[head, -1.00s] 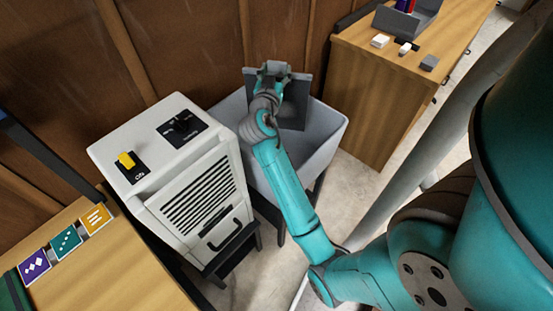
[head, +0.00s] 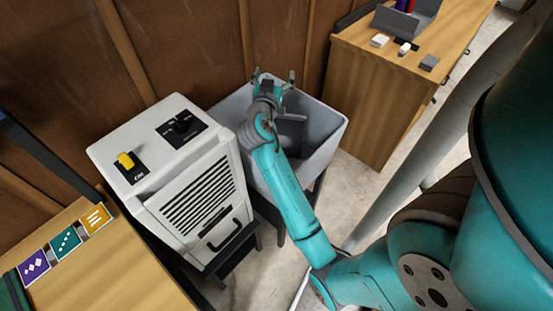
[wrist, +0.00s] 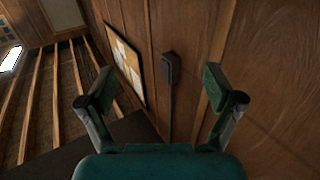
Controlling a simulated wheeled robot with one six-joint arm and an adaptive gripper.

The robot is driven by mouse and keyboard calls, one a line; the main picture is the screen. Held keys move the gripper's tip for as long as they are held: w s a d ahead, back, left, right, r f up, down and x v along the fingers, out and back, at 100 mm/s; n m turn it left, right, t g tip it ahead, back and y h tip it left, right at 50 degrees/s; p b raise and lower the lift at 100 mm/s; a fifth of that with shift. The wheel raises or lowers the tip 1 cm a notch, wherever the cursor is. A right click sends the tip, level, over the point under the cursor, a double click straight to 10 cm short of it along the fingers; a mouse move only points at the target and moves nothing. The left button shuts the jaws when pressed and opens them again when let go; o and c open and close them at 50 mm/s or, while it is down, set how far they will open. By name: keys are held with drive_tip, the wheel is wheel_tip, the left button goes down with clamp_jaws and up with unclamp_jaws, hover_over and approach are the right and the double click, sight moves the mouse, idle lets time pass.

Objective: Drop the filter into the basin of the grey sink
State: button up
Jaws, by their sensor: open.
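The grey sink (head: 333,127) stands between the white machine and the wooden cabinet. The filter (head: 291,130), a dark grey panel, is inside its basin, low and partly hidden behind my arm. My gripper (head: 274,76) is above the back part of the sink, with its fingers spread apart and empty. In the wrist view my gripper (wrist: 160,100) also shows open, with nothing between the fingers. The filter is not visible in the wrist view.
The white machine (head: 180,160) with a yellow switch (head: 125,160) stands left of the sink. A wooden cabinet (head: 380,90) stands to the right, with small blocks on top. A wood-panelled wall (head: 190,50) is close behind. A wooden table (head: 100,265) is at the lower left.

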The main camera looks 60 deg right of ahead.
drive_tip(key=v, duration=1.1)
